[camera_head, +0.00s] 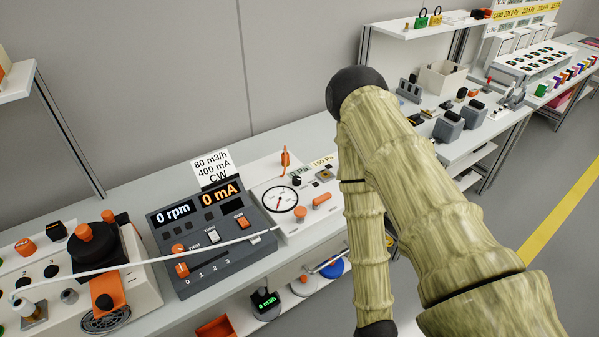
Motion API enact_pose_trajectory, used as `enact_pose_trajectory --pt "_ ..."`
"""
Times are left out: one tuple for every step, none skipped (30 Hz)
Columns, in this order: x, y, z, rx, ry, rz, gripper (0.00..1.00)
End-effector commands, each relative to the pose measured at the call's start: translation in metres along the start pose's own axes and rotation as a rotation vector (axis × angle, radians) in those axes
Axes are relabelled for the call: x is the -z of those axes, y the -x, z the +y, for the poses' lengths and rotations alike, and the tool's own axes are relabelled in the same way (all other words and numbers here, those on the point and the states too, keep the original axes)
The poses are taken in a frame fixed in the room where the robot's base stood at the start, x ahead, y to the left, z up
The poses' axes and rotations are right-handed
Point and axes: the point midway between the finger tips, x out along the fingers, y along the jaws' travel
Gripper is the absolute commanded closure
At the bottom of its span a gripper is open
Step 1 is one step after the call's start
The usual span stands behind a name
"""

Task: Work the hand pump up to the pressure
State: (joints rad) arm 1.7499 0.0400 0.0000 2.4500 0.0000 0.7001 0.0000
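A white panel unit (304,222) stands on the bench in the middle of the view. It carries a round dial gauge (281,201) with a needle, but the exact reading is too small to tell. An upright orange lever (285,158) stands at its back, and an orange handle (322,199) lies to the right of the gauge. I cannot tell which of these is the pump handle. My gripper is out of view.
A dark control box (209,230) reading 0 rpm and 0 mA stands left of the unit. A white cable crosses in front of it from a motor rig (92,243). More benches with grey blocks (448,126) stand at the right. Open floor with a yellow line (560,213) lies at lower right.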

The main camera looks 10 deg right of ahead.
Motion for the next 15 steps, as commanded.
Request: enact_pose_trajectory --pt "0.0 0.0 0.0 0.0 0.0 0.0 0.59" --pt "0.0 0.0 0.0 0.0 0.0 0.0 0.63" --pt "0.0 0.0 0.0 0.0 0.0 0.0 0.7" --pt "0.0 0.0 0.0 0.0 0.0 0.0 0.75" --pt "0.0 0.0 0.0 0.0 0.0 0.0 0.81" --pt "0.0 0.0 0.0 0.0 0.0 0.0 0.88" --pt "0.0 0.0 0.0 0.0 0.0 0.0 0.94" --pt "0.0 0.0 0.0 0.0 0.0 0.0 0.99" --pt "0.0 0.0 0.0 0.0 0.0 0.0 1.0" --pt "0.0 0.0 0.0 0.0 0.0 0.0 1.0" --pt "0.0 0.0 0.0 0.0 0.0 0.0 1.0" --pt "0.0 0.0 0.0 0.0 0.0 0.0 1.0" --pt "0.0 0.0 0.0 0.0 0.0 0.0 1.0" --pt "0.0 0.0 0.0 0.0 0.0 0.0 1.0" --pt "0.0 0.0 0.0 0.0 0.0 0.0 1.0"
